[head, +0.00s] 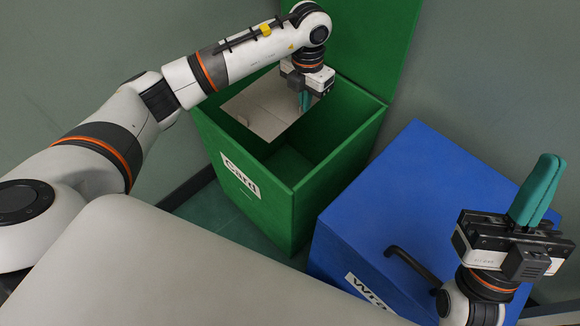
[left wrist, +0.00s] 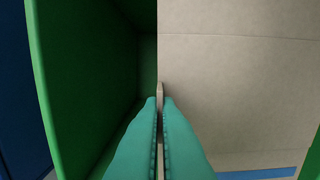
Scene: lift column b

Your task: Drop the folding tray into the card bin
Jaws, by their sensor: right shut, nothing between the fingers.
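The folding tray (head: 262,108) is a flat, grey-beige panel in the mouth of the green card bin (head: 238,208). It fills much of the right half of the left wrist view (left wrist: 235,80). My left gripper (head: 305,102) is over the bin opening, its teal fingers (left wrist: 161,115) closed on the tray's edge. My right gripper (head: 545,175) points up at the far right, shut and empty.
The card bin's green lid (head: 365,40) stands open at the back. A blue bin (head: 410,190) with its lid closed and a black handle (head: 412,265) stands to the right of the card bin. Grey walls are close behind both.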

